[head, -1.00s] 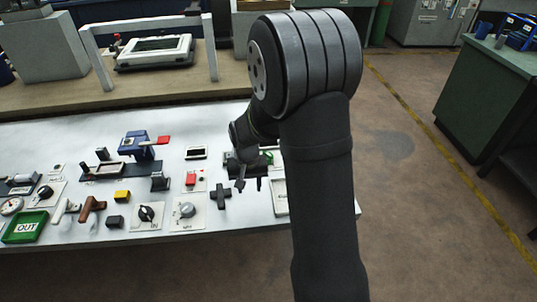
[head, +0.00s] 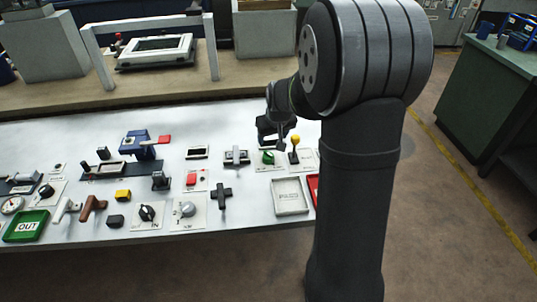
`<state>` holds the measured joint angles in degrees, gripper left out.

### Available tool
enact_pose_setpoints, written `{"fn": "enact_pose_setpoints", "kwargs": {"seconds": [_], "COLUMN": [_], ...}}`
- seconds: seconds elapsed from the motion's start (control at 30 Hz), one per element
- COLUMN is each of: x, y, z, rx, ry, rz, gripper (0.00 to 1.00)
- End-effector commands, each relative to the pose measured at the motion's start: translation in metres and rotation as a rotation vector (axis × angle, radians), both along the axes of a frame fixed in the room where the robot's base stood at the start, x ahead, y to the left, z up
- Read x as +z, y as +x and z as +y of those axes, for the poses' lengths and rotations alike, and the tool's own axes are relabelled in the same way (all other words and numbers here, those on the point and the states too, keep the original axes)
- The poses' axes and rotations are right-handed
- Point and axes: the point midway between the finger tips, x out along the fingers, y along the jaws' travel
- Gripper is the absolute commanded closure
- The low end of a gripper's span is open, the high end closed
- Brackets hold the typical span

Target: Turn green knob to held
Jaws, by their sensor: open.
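The green knob (head: 268,157) sits on a small pale plate near the right end of the white table, just left of a yellow-topped lever. I cannot read any marks on its plate. My gripper (head: 272,143) is above and just behind the green knob in the picture, pointing down, with its fingers apart and nothing between them. It seems clear of the knob, but the exact gap is hard to tell. My arm comes in from the right.
The yellow-topped lever (head: 294,150) stands close to the right of the knob. A grey lever block (head: 236,157) is to its left. A white tray (head: 290,209) lies in front, beside a red tray (head: 313,190). Several other knobs and switches fill the table's left.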

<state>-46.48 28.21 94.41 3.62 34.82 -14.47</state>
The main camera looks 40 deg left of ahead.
Motion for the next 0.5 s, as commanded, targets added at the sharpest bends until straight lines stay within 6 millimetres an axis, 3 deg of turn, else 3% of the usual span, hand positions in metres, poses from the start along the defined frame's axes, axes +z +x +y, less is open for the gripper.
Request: {"fn": "enact_pose_setpoints", "kwargs": {"seconds": [0.5], "x": [-0.091], "y": [0.022], "z": [0.030], "rx": [0.000], "ry": [-0.002], "rz": [0.004], "gripper": [0.38]}}
